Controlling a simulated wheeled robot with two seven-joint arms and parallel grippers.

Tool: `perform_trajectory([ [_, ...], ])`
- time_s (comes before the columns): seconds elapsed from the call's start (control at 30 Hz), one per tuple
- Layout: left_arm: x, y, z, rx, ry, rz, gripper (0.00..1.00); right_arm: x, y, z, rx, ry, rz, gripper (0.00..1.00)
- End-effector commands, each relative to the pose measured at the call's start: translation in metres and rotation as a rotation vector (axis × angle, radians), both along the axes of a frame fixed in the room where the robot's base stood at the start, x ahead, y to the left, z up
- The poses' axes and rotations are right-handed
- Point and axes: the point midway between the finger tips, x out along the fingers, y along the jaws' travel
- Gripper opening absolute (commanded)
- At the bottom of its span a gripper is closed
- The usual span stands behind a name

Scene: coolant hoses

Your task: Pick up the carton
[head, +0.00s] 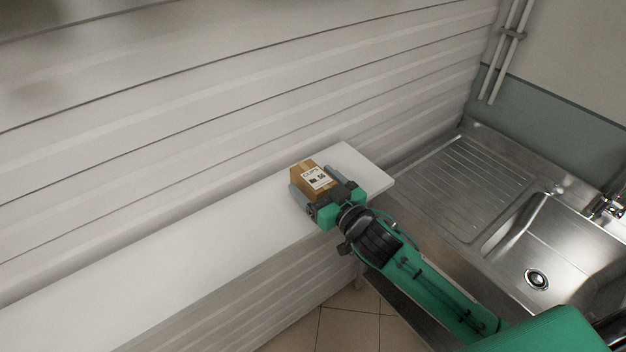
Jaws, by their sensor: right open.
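The carton (311,176) is a small brown box with a white printed label on top. It sits on the white shelf (165,262) near its right end, in the head view. My right gripper (316,186) reaches in from the lower right and is open, with its fingers on either side of the carton. I cannot tell whether the fingers touch it. The carton's near lower part is hidden by the gripper. My left gripper is not in view.
A ribbed white wall (200,100) runs behind the shelf. To the right is a steel sink (560,250) with a ridged drainboard (455,185) and a tap (608,206). The shelf left of the carton is bare. Tiled floor (345,325) shows below.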

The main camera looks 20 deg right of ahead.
Motion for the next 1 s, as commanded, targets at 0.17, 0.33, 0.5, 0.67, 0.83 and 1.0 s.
perform_trajectory([
  [0.17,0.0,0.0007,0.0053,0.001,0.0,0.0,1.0,0.0103,0.0041,-0.0002,0.0,0.001,0.001,0.78],
  [0.33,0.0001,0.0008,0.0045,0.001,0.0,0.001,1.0,0.0103,0.0041,-0.0012,0.0,0.001,0.001,0.78],
  [0.5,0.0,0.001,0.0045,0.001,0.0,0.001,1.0,0.0101,0.004,-0.001,0.0,0.001,0.001,0.51],
  [0.67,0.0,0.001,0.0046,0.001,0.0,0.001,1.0,0.0101,0.004,-0.0004,0.0,0.0,0.001,0.25],
  [0.83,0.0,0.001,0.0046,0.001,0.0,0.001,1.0,0.0101,0.004,-0.0004,0.0,0.0,0.001,0.25],
  [1.0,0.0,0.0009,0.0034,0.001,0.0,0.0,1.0,0.0103,0.0039,0.0051,0.0,-0.003,0.001,0.25],
])
